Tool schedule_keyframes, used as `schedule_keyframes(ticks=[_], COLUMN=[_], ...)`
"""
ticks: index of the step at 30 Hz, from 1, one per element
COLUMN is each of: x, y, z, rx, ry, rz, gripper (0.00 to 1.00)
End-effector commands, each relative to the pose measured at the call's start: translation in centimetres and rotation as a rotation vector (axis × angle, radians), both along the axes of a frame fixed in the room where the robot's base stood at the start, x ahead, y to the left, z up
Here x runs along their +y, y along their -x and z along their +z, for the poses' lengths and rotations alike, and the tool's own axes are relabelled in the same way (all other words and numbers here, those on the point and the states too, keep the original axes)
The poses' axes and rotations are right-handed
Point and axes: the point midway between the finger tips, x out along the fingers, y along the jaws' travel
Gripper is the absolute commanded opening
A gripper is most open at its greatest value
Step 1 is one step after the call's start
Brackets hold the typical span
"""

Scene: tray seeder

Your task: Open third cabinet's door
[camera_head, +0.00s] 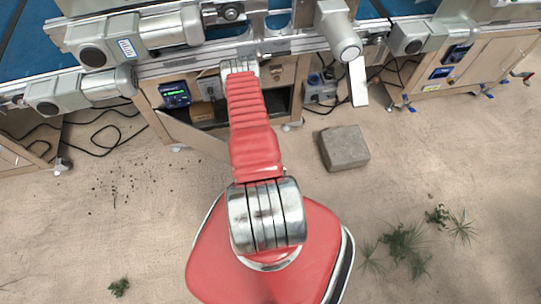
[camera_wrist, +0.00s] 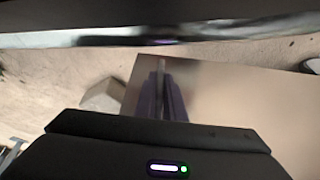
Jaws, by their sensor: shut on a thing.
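The cabinet door (camera_head: 196,137) is a light wooden panel under the seeder line, swung out at an angle from a cabinet with a dark open interior (camera_head: 213,114). My red arm covers the panel's right end in the head view. In the wrist view the door (camera_wrist: 245,105) fills the right side, close to my gripper. My gripper (camera_wrist: 163,88) has its dark fingers closed around a thin pale upright piece at the door, seemingly its handle. The fingers partly hide that piece. My gripper is hidden in the head view.
A grey block (camera_head: 343,148) lies on the sandy floor right of my arm; it also shows in the wrist view (camera_wrist: 103,96). Motors and rails of the seeder line hang above the cabinet. Black cables (camera_head: 100,140) lie at left. Another cabinet (camera_head: 470,70) stands at right.

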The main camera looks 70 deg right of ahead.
Motion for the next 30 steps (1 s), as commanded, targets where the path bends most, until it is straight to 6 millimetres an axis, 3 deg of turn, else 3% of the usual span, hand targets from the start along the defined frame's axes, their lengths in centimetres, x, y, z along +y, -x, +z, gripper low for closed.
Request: schedule_keyframes(ticks=[8,9,16,30], x=[-0.61,-0.61,-0.44,0.08], y=[-0.06,-0.04,0.21,0.25], z=[0.33,0.34,0.26,1.20], rx=[-0.005,-0.005,-0.002,0.000], ry=[0.014,0.014,0.009,0.006], rz=[-0.007,-0.008,-0.013,-0.013], gripper=[0.00,0.12,0.28,0.28])
